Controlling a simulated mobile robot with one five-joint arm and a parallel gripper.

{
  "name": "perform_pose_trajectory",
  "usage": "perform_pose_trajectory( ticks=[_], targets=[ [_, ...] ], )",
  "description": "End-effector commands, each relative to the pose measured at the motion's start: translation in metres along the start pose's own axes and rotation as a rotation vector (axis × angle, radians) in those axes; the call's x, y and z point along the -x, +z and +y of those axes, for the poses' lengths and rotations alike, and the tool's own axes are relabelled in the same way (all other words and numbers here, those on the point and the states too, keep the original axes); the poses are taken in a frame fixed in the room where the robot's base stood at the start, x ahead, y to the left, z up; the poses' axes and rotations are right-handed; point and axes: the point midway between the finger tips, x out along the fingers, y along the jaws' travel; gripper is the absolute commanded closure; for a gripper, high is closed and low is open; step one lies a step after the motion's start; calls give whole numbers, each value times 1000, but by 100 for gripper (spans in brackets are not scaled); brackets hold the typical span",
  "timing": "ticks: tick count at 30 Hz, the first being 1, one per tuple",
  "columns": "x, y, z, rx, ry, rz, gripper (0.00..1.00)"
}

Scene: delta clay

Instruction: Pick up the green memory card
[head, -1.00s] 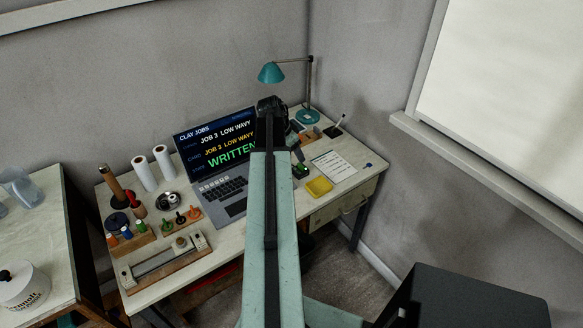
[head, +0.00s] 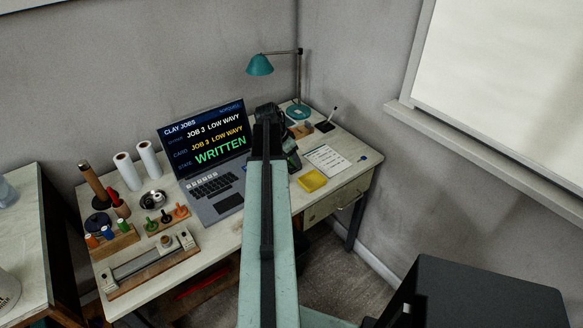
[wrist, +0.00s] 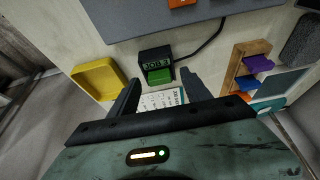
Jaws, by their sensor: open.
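The green memory card (wrist: 159,76) sits in the front of a small black card reader (wrist: 156,58) with a lit display, seen in the wrist view. My gripper (wrist: 160,80) is open, with one finger on each side of the card in the picture and nothing held. I cannot tell the height of the fingertips above the card. In the head view my gripper (head: 288,150) is over the desk, right of the laptop (head: 213,165), and my arm hides the reader and card.
A yellow tray (wrist: 82,72) stands left of the reader. A printed sheet (wrist: 160,100) lies near the fingers. A wooden rack (wrist: 237,66) with coloured cards is at right. A cable (wrist: 208,40) runs from the reader. The teal lamp (head: 260,66) stands at the desk's back.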

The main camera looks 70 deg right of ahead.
Motion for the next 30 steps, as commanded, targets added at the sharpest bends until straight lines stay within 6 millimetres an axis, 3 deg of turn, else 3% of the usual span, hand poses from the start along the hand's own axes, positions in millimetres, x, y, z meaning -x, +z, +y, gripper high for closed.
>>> perform_pose_trajectory(
  ticks=[2,6,8,17,29,30],
  targets=[
    [1,0,0,0,0,0,46],
    [2,0,0,0,0,0,85],
    [2,0,0,1,0,0,100],
    [3,0,-1,2,-1,0,100],
    [46,-10,-5,12,-5,0,100],
    [43,0,3,14,-5,0,100]
  ],
)
